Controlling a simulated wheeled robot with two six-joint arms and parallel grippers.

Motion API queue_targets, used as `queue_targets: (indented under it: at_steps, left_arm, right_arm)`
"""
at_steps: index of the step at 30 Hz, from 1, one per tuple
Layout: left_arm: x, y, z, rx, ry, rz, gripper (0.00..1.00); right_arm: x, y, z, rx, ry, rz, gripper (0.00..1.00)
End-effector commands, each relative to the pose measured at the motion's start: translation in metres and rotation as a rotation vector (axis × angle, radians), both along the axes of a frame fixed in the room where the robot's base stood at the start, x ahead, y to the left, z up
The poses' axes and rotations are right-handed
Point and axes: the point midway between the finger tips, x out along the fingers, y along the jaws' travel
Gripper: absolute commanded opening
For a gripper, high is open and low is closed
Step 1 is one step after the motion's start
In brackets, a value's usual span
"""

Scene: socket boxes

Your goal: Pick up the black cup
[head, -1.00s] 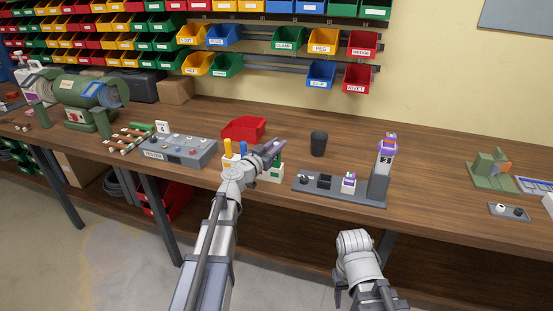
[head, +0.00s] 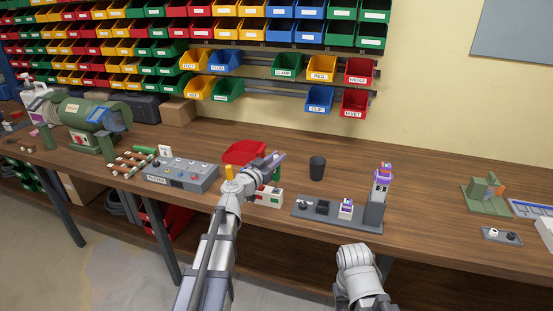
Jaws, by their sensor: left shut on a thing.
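The black cup (head: 317,168) stands upright on the wooden workbench, right of my left gripper and apart from it. My left gripper (head: 275,160) is above a white block (head: 268,197) and is shut on a small green piece (head: 277,174). The piece hangs just over the block; its top is hidden between the fingers. My right arm shows at the bottom, but its gripper is out of view.
Right of the block is a dark grey base (head: 325,212) with small parts and a tall post. A red bin (head: 243,152) and a grey tester box (head: 181,176) stand to the left.

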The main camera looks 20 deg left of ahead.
Motion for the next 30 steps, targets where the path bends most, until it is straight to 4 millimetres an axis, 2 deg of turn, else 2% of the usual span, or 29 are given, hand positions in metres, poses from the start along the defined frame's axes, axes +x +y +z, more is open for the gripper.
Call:
queue_targets:
  at_steps: [1,6,23,30]
  left_arm:
    - [0.0,0.0,0.018,0.0,0.0,0.0,0.0]
    - [0.0,0.0,0.038,0.0,0.0,0.0,0.0]
    - [0.0,0.0,0.044,0.0,0.0,0.0,0.0]
    - [0.0,0.0,0.062,0.0,0.0,0.0,0.0]
  right_arm:
    - [0.0,0.0,0.018,0.0,0.0,0.0,0.5]
    - [0.0,0.0,0.038,0.0,0.0,-0.001,0.5]
    - [0.0,0.0,0.044,0.0,0.0,0.0,0.5]
    - [0.0,0.0,0.062,0.0,0.0,-0.001,0.5]
